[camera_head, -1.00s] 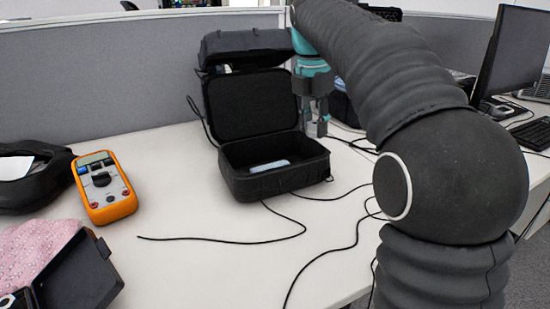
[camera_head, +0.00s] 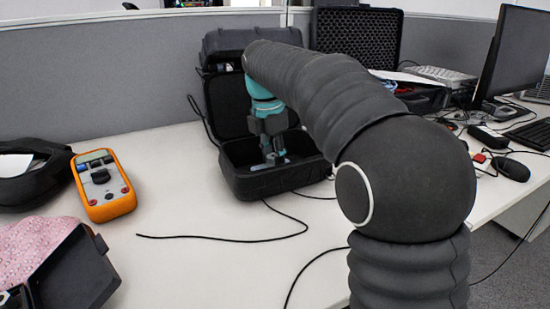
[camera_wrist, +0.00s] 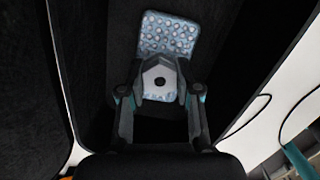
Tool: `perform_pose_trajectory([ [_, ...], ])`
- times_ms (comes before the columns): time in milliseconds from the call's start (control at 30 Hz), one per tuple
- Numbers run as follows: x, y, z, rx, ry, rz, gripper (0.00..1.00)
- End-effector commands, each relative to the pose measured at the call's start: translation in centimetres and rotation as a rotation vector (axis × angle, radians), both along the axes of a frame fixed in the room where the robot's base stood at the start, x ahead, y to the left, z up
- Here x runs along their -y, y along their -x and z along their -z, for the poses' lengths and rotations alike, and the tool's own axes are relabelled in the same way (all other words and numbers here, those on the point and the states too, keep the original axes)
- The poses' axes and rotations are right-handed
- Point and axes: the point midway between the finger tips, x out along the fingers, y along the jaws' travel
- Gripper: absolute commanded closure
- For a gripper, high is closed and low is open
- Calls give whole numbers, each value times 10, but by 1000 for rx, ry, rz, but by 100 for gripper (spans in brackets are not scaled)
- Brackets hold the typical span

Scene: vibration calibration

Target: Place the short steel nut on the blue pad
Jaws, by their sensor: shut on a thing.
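The blue pad (camera_wrist: 168,35) is a light blue dotted rectangle on the floor of the open black case (camera_head: 268,186). My gripper (camera_head: 274,158) points down into the case, over the pad. In the wrist view my gripper (camera_wrist: 161,80) is shut on the short steel nut (camera_wrist: 160,83), a pale hexagonal piece with a dark hole. The nut appears in front of the pad's lower part and hides some of it. I cannot tell whether the nut touches the pad. The nut is too small to make out in the head view.
The case walls stand close around my gripper, with the raised lid (camera_head: 226,110) behind. An orange multimeter (camera_head: 103,185) lies at left. A black foam-lined case (camera_head: 357,42) stands at the back.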

Motion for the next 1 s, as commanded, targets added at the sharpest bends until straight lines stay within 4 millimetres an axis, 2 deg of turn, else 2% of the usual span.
perform_pose_trajectory([
  [300,0,0,2,1,-1,0,100],
  [333,0,0,2,0,0,-1,65],
  [400,0,0,2,0,0,-1,47],
  [433,0,0,2,0,0,-1,42],
  [767,0,0,0,1,-1,-1,42],
  [867,-1,0,-8,2,0,-1,42],
  [1000,-3,2,-30,3,-1,-1,42],
])
